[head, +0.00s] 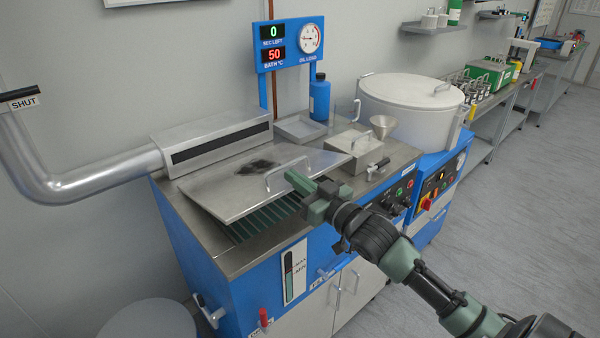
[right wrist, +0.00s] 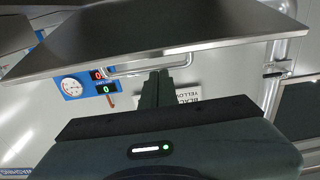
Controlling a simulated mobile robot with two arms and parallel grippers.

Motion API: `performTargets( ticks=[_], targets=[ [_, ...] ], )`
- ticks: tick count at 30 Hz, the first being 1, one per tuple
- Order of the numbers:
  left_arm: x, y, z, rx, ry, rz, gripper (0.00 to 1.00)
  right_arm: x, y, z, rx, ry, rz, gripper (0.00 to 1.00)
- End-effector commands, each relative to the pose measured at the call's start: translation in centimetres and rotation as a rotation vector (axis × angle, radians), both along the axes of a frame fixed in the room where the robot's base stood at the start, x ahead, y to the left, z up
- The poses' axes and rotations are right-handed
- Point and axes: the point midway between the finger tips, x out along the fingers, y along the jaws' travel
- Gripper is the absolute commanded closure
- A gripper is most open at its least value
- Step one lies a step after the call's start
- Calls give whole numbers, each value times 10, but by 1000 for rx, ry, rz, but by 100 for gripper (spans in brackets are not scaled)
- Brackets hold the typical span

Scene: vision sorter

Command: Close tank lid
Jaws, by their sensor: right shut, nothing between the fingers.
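The tank lid (head: 220,192) is a flat grey metal plate with a dark patch and a bar handle (head: 285,172). It sits tilted over the tank, its front edge raised. Below that edge a gap shows green slats (head: 265,224) inside the tank. My right gripper (head: 292,177) is shut and empty, its tips at the lid's handle; I cannot tell whether they touch it. In the right wrist view, the shut fingers (right wrist: 162,78) are close to the handle (right wrist: 120,71), with the lid (right wrist: 165,35) filling the top. My left gripper is not in view.
A slotted metal hood (head: 212,140) with a duct stands behind the lid. A small lidded box (head: 352,148), a funnel (head: 382,126) and a blue bottle (head: 319,98) are at the right and back. A white round vessel (head: 410,98) stands farther right.

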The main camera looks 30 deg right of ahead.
Motion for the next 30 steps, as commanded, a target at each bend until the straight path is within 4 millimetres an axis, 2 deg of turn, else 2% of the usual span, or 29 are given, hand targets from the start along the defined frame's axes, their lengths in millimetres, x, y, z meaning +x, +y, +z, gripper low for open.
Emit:
performTargets(
  ticks=[6,18,20,27,30],
  targets=[
    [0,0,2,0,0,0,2,-5,-1,-16,0,-1,0,100],
    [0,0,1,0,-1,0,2,-6,-1,-20,0,-1,0,100],
    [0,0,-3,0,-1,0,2,-7,-1,-28,1,1,-1,100],
    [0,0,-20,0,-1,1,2,-18,-3,-77,2,2,-1,100],
    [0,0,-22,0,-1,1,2,-19,-3,-86,0,-1,0,100]
  ],
)
